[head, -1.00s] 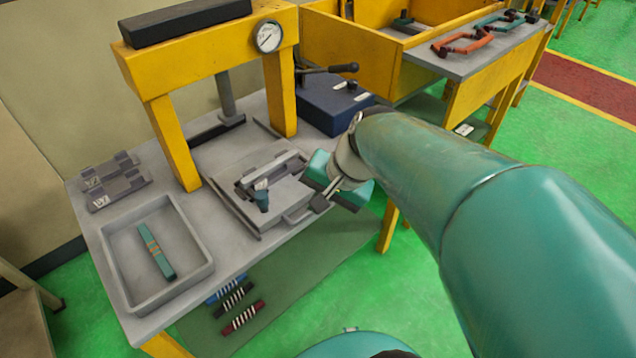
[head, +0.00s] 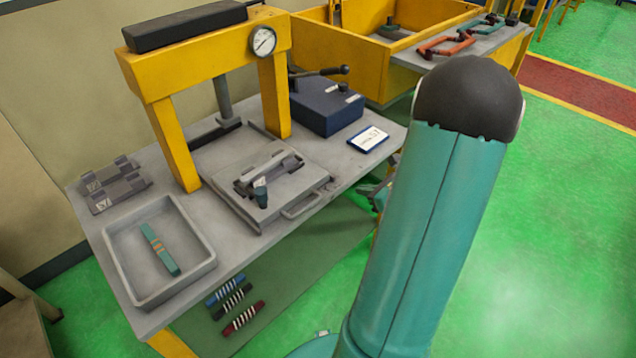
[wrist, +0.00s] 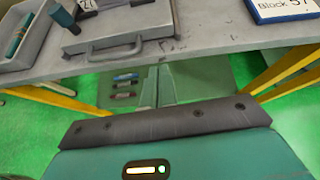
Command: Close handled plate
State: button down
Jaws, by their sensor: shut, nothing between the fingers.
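The handled plate (head: 285,187) is a flat grey slab on the table in front of the yellow press. Its bar handle (head: 304,205) sits on the front edge, near the table edge. A grey fixture and a dark teal cylinder (head: 261,193) sit on top. The wrist view shows the plate (wrist: 150,17) and its handle (wrist: 115,49) at the top. My gripper (wrist: 158,73) is shut and empty, its fingers pointing towards the table's front edge, below and apart from the handle. In the head view my gripper (head: 379,190) is partly hidden behind my arm.
The yellow press (head: 205,62) stands behind the plate. A grey tray (head: 207,268) with a teal striped bar is at left. A blue box (head: 328,105) and a white card (head: 369,139) are at right. Striped bars (head: 233,298) lie below the table.

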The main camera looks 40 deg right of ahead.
jog(key=m, duration=0.1)
send_near(326, 180)
notch_tip(326, 180, down, 4)
jog(key=w, duration=0.2)
jog(key=shift+w+a+r+h, duration=0.15)
jog(key=shift+w+r, duration=0.05)
jog(key=shift+w, duration=0.35)
jog(key=shift+w+a+r+h, duration=0.15)
jog(key=shift+w+r, duration=0.05)
jog(key=shift+w, duration=0.95)
jog(key=shift+w, duration=0.1)
